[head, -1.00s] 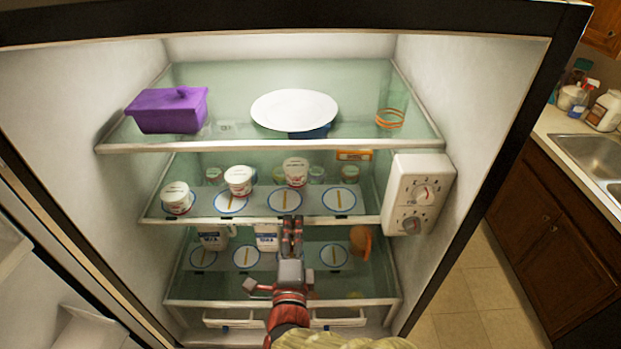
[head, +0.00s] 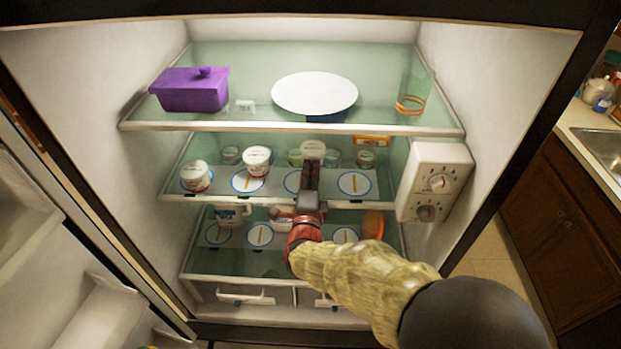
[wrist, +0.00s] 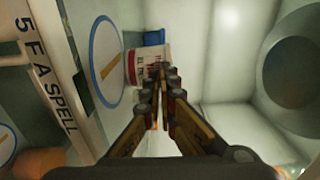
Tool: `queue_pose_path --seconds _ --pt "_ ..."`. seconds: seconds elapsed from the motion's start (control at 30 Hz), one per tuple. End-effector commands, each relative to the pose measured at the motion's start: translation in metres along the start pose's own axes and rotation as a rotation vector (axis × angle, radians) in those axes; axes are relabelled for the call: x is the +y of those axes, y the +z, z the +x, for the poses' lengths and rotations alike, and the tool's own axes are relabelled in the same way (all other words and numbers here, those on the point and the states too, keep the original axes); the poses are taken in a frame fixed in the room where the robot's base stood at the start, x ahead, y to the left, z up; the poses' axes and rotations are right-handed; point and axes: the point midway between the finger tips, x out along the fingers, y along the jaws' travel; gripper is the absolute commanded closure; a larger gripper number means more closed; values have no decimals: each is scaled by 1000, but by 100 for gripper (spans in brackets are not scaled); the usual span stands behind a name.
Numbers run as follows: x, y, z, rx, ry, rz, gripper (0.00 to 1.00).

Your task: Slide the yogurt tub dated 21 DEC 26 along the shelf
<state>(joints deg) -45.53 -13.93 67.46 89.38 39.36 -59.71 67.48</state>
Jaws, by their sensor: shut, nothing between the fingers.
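Three white yogurt tubs with red markings stand on the middle shelf: a left tub (head: 196,177), a middle tub (head: 256,161) and a right tub (head: 313,149). Their dates are too small to read in the head view. My gripper (head: 311,170) is shut and empty, reaching into the middle shelf in front of the right tub and hiding its lower part. In the wrist view the shut fingertips (wrist: 164,74) are right at a tub (wrist: 147,66) with red print, its date blurred. I cannot tell whether they touch it.
The middle shelf's grey strip carries blue-ringed discs (head: 354,184). Small jars (head: 365,159) stand behind. A control box (head: 434,182) is at the right wall. The upper shelf holds a purple dish (head: 192,90), a white plate (head: 314,94) and a glass (head: 412,92).

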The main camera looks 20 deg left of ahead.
Motion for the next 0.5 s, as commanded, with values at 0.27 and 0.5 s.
queue_pose_path --seconds 0.27,0.5 --pt "0 0 7 1 0 1 100" --pt "1 0 8 1 0 1 100"
